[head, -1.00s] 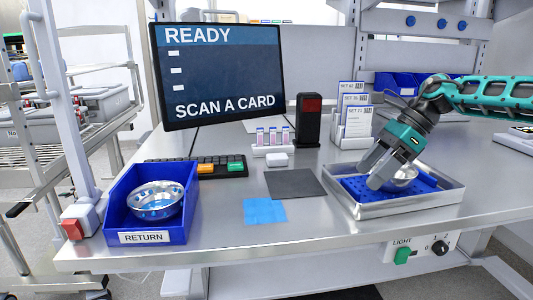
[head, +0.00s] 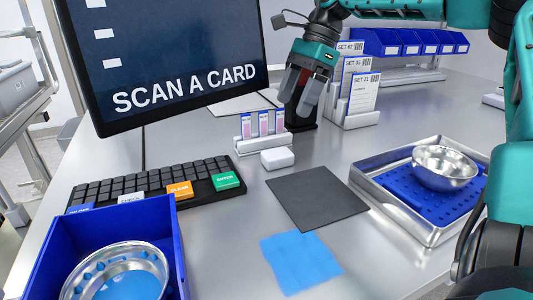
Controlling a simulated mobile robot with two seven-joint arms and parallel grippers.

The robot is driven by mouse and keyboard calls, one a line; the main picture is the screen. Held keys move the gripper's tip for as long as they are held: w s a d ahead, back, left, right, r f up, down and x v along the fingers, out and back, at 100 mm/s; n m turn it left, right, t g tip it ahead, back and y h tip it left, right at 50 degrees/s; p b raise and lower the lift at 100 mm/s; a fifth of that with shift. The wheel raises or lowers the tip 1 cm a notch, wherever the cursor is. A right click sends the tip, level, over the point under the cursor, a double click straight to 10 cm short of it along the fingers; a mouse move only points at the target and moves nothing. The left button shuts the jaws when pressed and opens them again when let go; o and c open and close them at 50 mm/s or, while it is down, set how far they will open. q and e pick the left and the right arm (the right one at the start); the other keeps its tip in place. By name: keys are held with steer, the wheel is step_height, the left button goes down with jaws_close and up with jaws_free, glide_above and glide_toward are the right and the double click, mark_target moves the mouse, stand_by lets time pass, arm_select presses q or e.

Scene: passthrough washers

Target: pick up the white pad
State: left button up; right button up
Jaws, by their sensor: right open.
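The white pad (head: 277,158) is a small white block with rounded edges, lying flat on the grey table just in front of the rack of vials. My right gripper (head: 297,105) is open and empty, fingers pointing down. It is above and slightly to the right of the pad in the picture, in front of the black card reader (head: 303,127), and apart from the pad. My left gripper is not in view.
The vial rack (head: 262,143) stands close behind the pad. A dark grey mat (head: 317,201) and blue cloth (head: 300,262) lie in front. A keyboard (head: 150,188) is left; a metal tray (head: 441,234) holding a steel bowl (head: 444,168) is right. A blue bin (head: 45,245) stands front left.

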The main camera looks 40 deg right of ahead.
steer(key=b, duration=0.1)
glide_above(279, 152)
steer(key=d, duration=0.2)
steer(key=f, duration=0.5)
steer(key=shift+s+a+f, duration=0.25)
steer(key=shift+f, duration=0.1)
steer(key=x, duration=0.2)
steer(key=d+b+x, duration=0.1)
steer(key=x, duration=0.1)
steer(key=shift+s+a+f, duration=0.1)
steer(key=shift+a+f, duration=0.1)
steer(key=shift+f, duration=0.35)
steer(key=shift+a+f, duration=0.25)
steer(key=shift+f, duration=0.2)
steer(key=shift+c, duration=0.3)
steer(key=c, duration=1)
steer(key=shift+r, duration=0.1)
